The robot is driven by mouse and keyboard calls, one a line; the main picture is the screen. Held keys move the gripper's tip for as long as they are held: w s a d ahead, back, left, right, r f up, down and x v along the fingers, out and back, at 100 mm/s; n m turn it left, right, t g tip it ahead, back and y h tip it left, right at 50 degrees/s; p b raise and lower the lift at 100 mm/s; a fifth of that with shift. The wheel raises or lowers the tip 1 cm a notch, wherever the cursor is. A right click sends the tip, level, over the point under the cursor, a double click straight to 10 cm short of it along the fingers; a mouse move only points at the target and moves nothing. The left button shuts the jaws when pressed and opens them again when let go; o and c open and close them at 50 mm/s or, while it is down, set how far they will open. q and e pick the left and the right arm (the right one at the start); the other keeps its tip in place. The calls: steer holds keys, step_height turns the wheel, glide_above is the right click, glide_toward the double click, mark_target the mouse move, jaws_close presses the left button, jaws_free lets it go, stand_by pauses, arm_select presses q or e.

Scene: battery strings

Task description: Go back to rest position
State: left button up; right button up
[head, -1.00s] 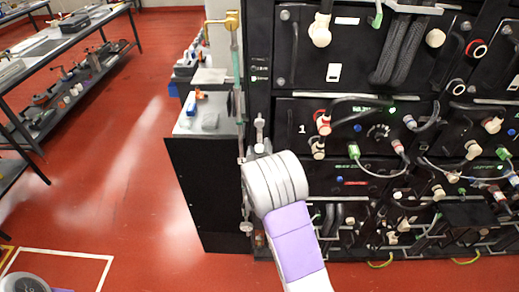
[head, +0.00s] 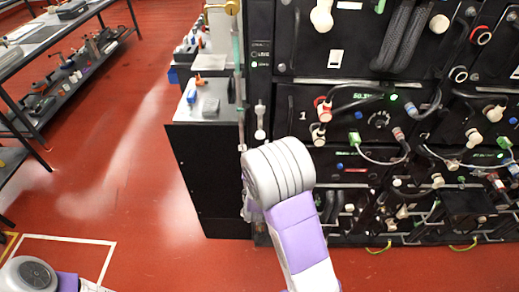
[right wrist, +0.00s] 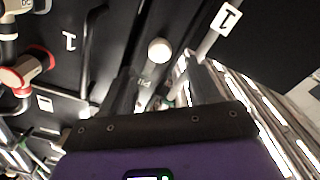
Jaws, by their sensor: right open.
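My right arm rises from the bottom middle of the head view, with a purple link and a ribbed grey joint in front of the rack's left edge. The arm mostly hides its gripper there. In the right wrist view, my right gripper (right wrist: 163,85) shows as two dark fingers, apart, above a black and purple body. I see nothing held between them. A white-tipped handle (right wrist: 159,50) of the rack shows just beyond; I cannot tell whether the fingers touch it. A grey and purple part of my left arm is at the lower left of the head view; its gripper is out of view.
The black battery rack (head: 330,165), with cables and connectors, fills the right, close to my right arm. A black cabinet (head: 208,180) with small items on top stands left of it. A workbench (head: 55,40) is at the far left. Red floor (head: 120,140) lies open between.

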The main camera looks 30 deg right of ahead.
steer(key=s+a+f+g+y, duration=0.2)
steer(key=a+f, duration=0.1)
steer(key=f, duration=0.4)
steer(key=s+a+f+m+g+y, duration=0.1)
steer(key=s+a+f+g+y, duration=0.1)
steer(key=f, duration=0.5)
steer(key=s+a+f+g+y, duration=0.3)
steer(key=f, duration=0.5)
steer(key=s+a+f+m+g+y, duration=0.1)
steer(key=s+a+f+g+y, duration=0.2)
steer(key=s+a, duration=0.3)
steer(key=s+a+f+m+g+y, duration=0.1)
steer(key=s+a+f+g+y, duration=0.2)
steer(key=s, duration=0.8)
steer(key=a+f+g, duration=0.2)
steer(key=a+f, duration=0.1)
steer(key=a, duration=0.1)
steer(key=shift+s+a, duration=0.15)
steer(key=shift+s, duration=0.1)
steer(key=shift+c, duration=0.4)
